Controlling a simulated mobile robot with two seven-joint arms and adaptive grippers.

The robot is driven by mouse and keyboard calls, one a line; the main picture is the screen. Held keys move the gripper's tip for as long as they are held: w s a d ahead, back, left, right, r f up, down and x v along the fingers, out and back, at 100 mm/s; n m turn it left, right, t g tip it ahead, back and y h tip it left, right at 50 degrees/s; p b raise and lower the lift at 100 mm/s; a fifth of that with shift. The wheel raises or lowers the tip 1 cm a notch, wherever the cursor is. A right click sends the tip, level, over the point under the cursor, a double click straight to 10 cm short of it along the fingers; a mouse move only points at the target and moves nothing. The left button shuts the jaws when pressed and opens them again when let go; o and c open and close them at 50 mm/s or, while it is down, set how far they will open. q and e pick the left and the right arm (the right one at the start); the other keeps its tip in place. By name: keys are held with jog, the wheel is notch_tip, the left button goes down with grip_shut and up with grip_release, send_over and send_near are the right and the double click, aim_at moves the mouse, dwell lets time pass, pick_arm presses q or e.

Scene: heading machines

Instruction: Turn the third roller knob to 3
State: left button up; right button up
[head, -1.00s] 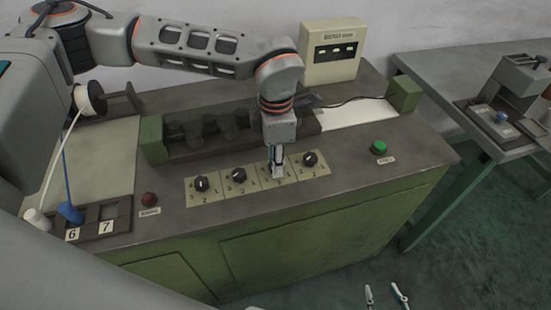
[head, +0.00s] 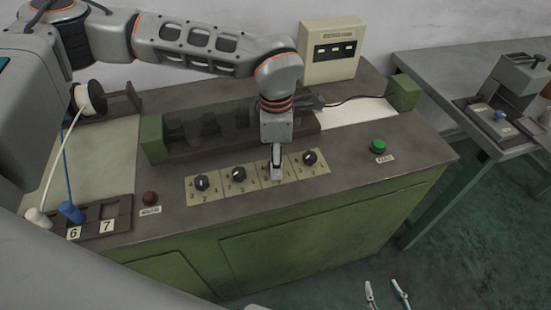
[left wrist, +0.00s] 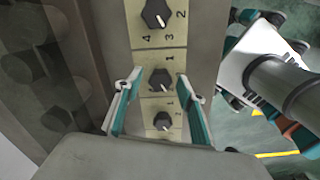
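The third roller knob (left wrist: 160,80) is black with a white pointer line and sits on a cream plate with numbers. In the left wrist view its pointer aims down and slightly right. My left gripper (left wrist: 158,76) is open, with its teal-lined fingers on either side of this knob. I cannot tell whether they touch it. In the head view my left gripper (head: 277,173) points straight down over the third plate and hides most of the knob. My right gripper (head: 386,296) is open and empty, low in the head view over the floor.
The first knob (head: 202,183), second knob (head: 239,174) and fourth knob (head: 310,158) stand in the same row. A green button (head: 379,146) is to the right, a red one (head: 150,198) to the left. A dark guarded trough (head: 215,135) lies behind the knobs.

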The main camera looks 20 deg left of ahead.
dwell(0.3)
pick_arm(q)
notch_tip(320, 180, up, 12)
dwell(0.5)
jog(key=shift+s+f, duration=0.1)
dwell(0.3)
